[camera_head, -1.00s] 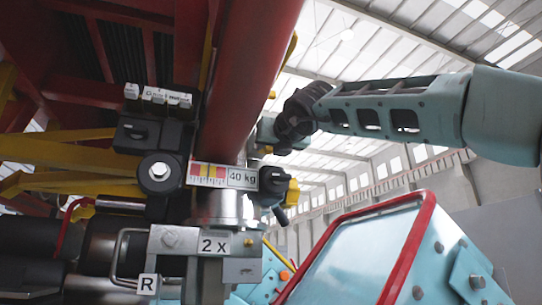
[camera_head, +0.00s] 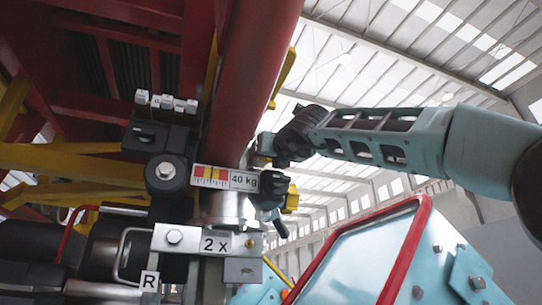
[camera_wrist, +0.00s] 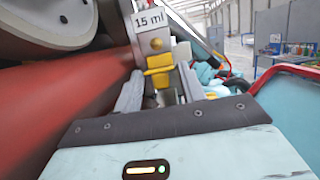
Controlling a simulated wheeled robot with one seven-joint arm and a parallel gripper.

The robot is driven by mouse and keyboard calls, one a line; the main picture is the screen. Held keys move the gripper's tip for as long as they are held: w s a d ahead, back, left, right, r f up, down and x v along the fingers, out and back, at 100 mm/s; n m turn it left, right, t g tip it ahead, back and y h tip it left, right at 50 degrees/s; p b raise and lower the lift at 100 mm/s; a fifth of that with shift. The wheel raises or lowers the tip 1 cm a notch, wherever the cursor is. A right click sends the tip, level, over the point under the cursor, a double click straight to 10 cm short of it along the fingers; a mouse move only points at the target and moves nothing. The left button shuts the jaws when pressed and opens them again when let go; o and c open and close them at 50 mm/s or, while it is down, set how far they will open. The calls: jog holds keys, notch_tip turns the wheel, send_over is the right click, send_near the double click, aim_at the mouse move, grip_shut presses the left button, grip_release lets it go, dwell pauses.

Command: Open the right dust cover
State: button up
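My gripper (camera_head: 262,150) reaches in from the right, behind the thick red tube, in the head view. In the wrist view my gripper (camera_wrist: 161,80) has its two grey fingers apart, one on each side of a yellow piece (camera_wrist: 160,70) below a "15 ml" label. The yellow piece may be the dust cover, but I cannot be sure. Whether the fingers touch it is unclear. In the head view the fingertips are partly hidden by the tube. A plate marked "R" (camera_head: 149,282) hangs at the lower left.
The red tube (camera_head: 250,80) runs down beside the gripper. A "40 kg" gauge label (camera_head: 243,180), a yellow-and-black knob (camera_head: 291,198) and a "2 X" bracket (camera_head: 215,243) sit below. A red-framed light-blue panel (camera_head: 355,255) stands at lower right. Open hall lies behind.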

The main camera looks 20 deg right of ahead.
jog(key=b+v, duration=0.7)
jog(key=v, duration=1)
jog(key=shift+s, duration=0.2)
